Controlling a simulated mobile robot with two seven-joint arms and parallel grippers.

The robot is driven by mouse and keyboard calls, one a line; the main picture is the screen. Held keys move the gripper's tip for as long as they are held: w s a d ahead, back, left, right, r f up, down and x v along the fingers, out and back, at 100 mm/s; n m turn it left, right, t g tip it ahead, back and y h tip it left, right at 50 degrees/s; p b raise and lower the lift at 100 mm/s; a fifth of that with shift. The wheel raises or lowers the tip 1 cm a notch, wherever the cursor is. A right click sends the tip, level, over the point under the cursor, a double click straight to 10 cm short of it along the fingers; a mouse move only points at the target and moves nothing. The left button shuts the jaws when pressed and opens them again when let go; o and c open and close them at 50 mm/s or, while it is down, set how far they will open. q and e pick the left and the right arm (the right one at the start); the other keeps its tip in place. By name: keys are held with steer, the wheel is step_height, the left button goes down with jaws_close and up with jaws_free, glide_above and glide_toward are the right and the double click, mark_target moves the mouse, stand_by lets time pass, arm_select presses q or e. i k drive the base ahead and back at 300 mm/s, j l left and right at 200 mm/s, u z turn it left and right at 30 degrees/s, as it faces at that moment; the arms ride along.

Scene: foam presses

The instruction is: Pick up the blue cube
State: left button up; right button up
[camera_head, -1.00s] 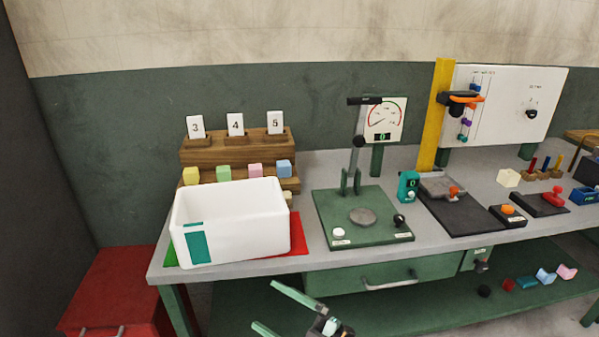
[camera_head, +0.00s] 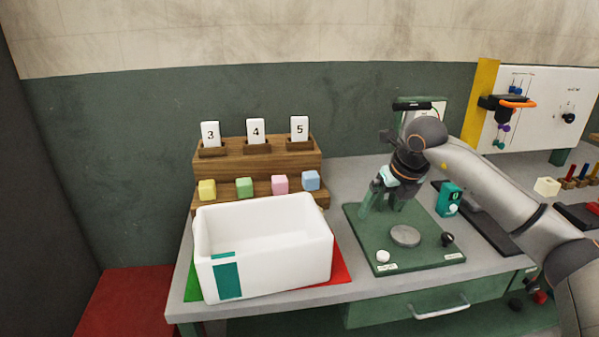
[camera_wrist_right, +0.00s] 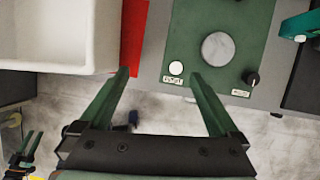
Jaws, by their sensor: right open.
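The blue cube (camera_head: 311,181) sits at the right end of a row of small cubes on the lower step of a wooden rack, in the head view. It is not seen in the right wrist view. My right gripper (camera_head: 380,207) is open and empty over the green press base, right of the blue cube and apart from it.
A white bin (camera_head: 313,250) stands in front of the rack (camera_head: 267,163). Pink (camera_head: 280,184), green (camera_head: 244,188) and yellow (camera_head: 207,190) cubes sit left of the blue one. The press base (camera_head: 365,232) has a round plate and knobs. A teal device (camera_head: 449,199) stands right of it.

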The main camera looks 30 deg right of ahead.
mark_target(309, 178)
steer(key=i, duration=1.05)
